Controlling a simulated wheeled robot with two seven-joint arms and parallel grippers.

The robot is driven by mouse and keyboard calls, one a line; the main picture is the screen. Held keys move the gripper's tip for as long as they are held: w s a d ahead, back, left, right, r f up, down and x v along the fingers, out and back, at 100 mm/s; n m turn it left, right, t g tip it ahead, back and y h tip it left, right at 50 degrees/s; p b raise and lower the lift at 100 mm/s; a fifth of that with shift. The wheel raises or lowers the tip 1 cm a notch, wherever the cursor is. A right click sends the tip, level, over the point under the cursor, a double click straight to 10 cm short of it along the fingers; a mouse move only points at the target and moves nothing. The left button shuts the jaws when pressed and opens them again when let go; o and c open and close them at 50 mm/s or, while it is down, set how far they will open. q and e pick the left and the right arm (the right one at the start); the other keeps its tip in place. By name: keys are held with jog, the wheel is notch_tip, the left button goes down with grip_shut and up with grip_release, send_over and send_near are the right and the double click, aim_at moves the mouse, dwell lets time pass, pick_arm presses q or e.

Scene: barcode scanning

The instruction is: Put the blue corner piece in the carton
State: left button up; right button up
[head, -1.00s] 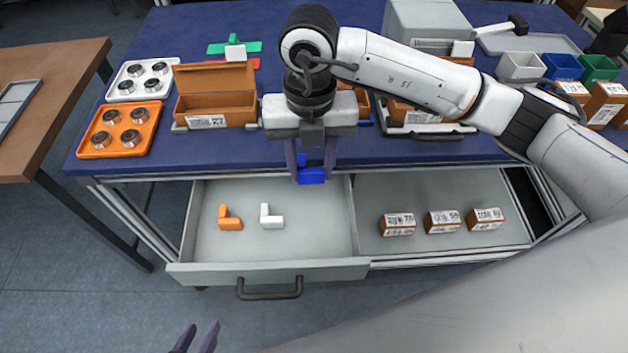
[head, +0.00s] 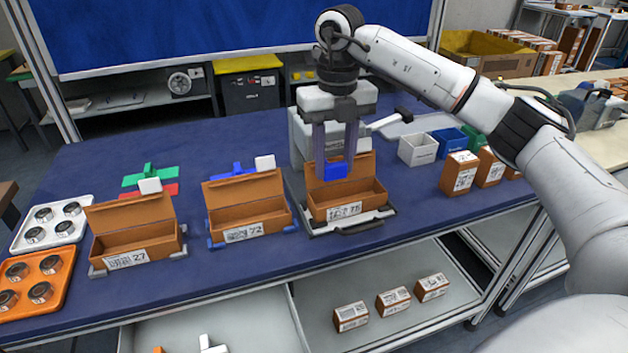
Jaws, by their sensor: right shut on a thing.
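The blue corner piece (head: 332,171) is between the purple fingers of my right gripper (head: 336,160), which is shut on it. The gripper points down over the right-hand open carton (head: 333,212), labelled 76. The piece is in front of that carton's raised lid in the picture and above its opening. I cannot tell the exact height. Two more open cartons stand to the left: a middle carton (head: 236,219) labelled 72 with blue corner pieces at its base, and a left carton (head: 127,246) labelled 27 with light corner pieces. My left gripper is out of view.
An orange tray (head: 52,303) and a white tray (head: 72,217) with round metal parts lie at the left. White, blue and green bins (head: 418,150) stand to the right, beside closed cartons (head: 460,174).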

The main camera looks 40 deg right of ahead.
jog(key=shift+f, duration=4.45)
jog(key=o, duration=0.7)
jog(key=shift+r+p, duration=1.3)
jog(key=shift+r, duration=0.35)
jog(key=shift+r+p, duration=0.35)
jog(key=shift+r, duration=1)
